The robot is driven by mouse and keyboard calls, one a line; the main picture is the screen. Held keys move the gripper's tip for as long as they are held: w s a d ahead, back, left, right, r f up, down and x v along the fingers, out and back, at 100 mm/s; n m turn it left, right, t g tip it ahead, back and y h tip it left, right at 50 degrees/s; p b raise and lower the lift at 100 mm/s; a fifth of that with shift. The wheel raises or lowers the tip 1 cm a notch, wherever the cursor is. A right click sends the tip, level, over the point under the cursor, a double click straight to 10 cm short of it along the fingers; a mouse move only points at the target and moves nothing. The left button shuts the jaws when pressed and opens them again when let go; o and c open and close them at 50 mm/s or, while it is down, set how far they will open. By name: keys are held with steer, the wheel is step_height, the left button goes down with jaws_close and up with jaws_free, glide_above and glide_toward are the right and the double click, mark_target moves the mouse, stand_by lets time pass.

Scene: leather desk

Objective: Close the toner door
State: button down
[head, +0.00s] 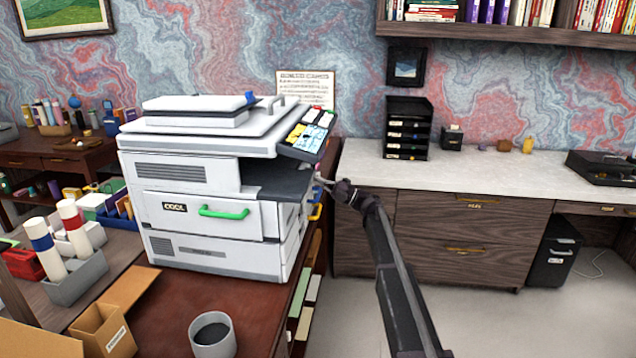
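A white printer (210,190) stands on a dark red-brown desk. Its front panel (205,214) with a green handle (224,212) sits flush with the body. The toner door cannot be made out clearly; the right side of the printer is seen at a steep angle. Small coloured parts (316,211), yellow and blue, show on that side. My gripper (322,182) is at the printer's right side, near its upper edge and just above these parts. Its fingertips are small and partly merge with the printer, so I cannot tell whether they touch it or are open.
A grey cup (212,336) stands at the desk's front, with cardboard boxes (103,330) and a grey holder (78,278) to the left. A long cabinet (450,235) with a pale top stands behind my arm. Floor is clear at the lower right.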

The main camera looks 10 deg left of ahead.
steer(key=shift+d, duration=0.1)
steer(key=d+r+b+v, duration=0.1)
steer(key=r+b+v, duration=0.1)
steer(key=v, duration=1.1)
steer(key=shift+d+r+b, duration=0.35)
steer(key=shift+d, duration=0.05)
steer(key=shift+s+r+m+t, duration=0.1)
steer(key=shift+m+t, duration=0.2)
steer(key=shift+t, duration=0.1)
